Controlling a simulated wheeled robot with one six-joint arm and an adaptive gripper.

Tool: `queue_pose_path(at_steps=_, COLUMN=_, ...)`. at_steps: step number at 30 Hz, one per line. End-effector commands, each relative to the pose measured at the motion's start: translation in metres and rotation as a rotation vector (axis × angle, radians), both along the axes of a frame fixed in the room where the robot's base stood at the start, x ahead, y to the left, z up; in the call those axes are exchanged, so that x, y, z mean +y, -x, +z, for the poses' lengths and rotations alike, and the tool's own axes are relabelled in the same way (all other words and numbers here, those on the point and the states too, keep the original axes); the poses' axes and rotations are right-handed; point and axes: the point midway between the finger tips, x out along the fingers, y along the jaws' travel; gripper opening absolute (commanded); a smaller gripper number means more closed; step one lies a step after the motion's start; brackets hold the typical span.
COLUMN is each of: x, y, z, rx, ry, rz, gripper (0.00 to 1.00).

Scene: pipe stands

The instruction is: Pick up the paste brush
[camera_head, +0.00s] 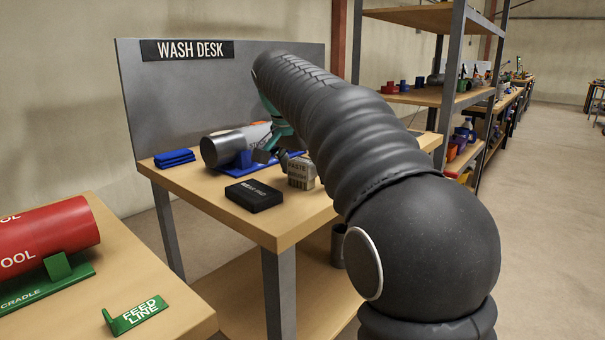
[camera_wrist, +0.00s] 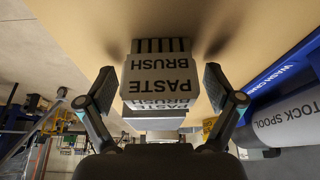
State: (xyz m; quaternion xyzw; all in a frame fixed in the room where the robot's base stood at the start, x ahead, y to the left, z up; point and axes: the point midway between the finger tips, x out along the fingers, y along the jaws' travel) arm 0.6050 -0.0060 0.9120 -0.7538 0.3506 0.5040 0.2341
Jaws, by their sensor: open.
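The paste brush (camera_head: 301,172), a light grey block with dark "PASTE BRUSH" lettering and dark stripes at its base, stands on the wash desk top (camera_head: 316,209). It also shows in the wrist view (camera_wrist: 160,80), inverted and in the middle of the picture. My gripper (camera_wrist: 160,87) is open. Its two fingers show to the left and right of the brush, with a visible gap on each side. In the head view my gripper (camera_head: 278,147) is just behind and left of the brush, partly hidden by my arm.
A metal stock spool (camera_head: 222,149) lies on a blue cradle (camera_wrist: 287,72) close beside the brush. A black pad box (camera_head: 254,195) and folded blue cloths (camera_head: 174,158) are on the desk. A grey back panel (camera_head: 230,95) rises behind. A red spool (camera_head: 45,235) is at lower left.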

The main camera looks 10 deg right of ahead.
Motion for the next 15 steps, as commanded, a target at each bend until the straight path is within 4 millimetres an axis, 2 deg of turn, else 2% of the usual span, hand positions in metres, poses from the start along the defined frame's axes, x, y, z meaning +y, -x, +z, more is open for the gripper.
queue_pose_path(at_steps=6, x=-0.0002, y=-0.0003, z=-0.0007, rx=-0.001, ry=-0.001, rz=0.0, gripper=0.92)
queue_pose_path(at_steps=8, x=-0.0001, y=-0.0003, z=-0.0007, rx=-0.001, ry=-0.001, rz=0.0, gripper=0.79)
queue_pose_path(at_steps=14, x=-0.0001, y=-0.0003, z=-0.0007, rx=0.0, ry=0.0, rz=0.0, gripper=0.29)
queue_pose_path(at_steps=15, x=-0.0001, y=-0.0003, z=-0.0007, rx=0.0, ry=0.0, rz=0.0, gripper=0.25)
